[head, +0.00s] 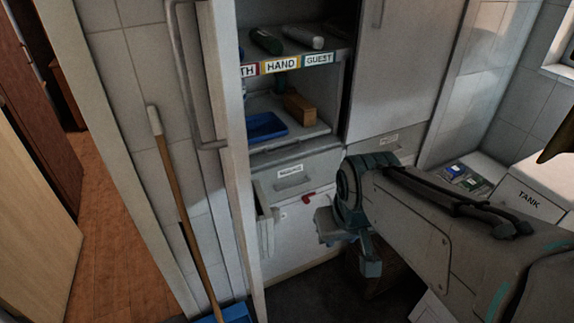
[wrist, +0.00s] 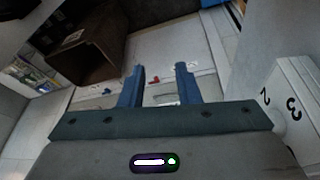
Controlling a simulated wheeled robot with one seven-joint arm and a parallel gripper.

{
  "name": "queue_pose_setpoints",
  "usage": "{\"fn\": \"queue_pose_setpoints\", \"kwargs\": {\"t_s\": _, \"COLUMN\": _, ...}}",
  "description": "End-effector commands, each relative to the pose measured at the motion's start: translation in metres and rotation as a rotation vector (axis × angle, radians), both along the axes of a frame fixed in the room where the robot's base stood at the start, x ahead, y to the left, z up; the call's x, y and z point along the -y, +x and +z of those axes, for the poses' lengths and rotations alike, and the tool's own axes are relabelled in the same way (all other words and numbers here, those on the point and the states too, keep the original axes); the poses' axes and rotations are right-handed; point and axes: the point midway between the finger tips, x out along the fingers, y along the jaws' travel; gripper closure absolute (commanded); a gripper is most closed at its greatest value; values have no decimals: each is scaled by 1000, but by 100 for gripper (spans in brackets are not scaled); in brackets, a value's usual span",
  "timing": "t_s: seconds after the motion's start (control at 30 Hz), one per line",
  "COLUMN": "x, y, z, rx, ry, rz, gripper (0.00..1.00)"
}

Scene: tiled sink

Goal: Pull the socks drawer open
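No label reading "socks" can be made out, so I cannot tell which drawer is the socks drawer. In the head view a light grey drawer front (head: 309,173) with a small blurred label sits below the open shelves and looks shut. A second labelled front (head: 372,146) is to its right, partly hidden by my arm. My gripper (head: 350,243) is in front of the lower cabinet, to the right of and below the first drawer front. In the wrist view my gripper (wrist: 161,76) is open, its two blue fingers apart. A pale handle-like shape shows beyond and between them.
A red item (head: 308,198) shows on the lower front. A grey panel (head: 265,222) sticks out at its left. A tall door (head: 226,130) stands open, with a broom (head: 178,190) beside it. A TANK box (head: 520,200) is at right. A brown open box (wrist: 85,62) shows in the wrist view.

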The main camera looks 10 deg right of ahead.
Motion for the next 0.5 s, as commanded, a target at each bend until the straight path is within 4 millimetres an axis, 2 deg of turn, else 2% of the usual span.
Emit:
{"fn": "queue_pose_setpoints", "kwargs": {"t_s": 0.03, "x": 6, "y": 15, "z": -22, "rx": 32, "ry": -29, "rz": 31, "gripper": 70}}
{"fn": "queue_pose_setpoints", "kwargs": {"t_s": 0.3, "x": 44, "y": 124, "z": -87, "rx": 297, "ry": -295, "rz": 334, "gripper": 70}}
{"fn": "queue_pose_setpoints", "kwargs": {"t_s": 0.5, "x": 59, "y": 199, "z": -133, "rx": 482, "ry": -513, "rz": 598, "gripper": 70}}
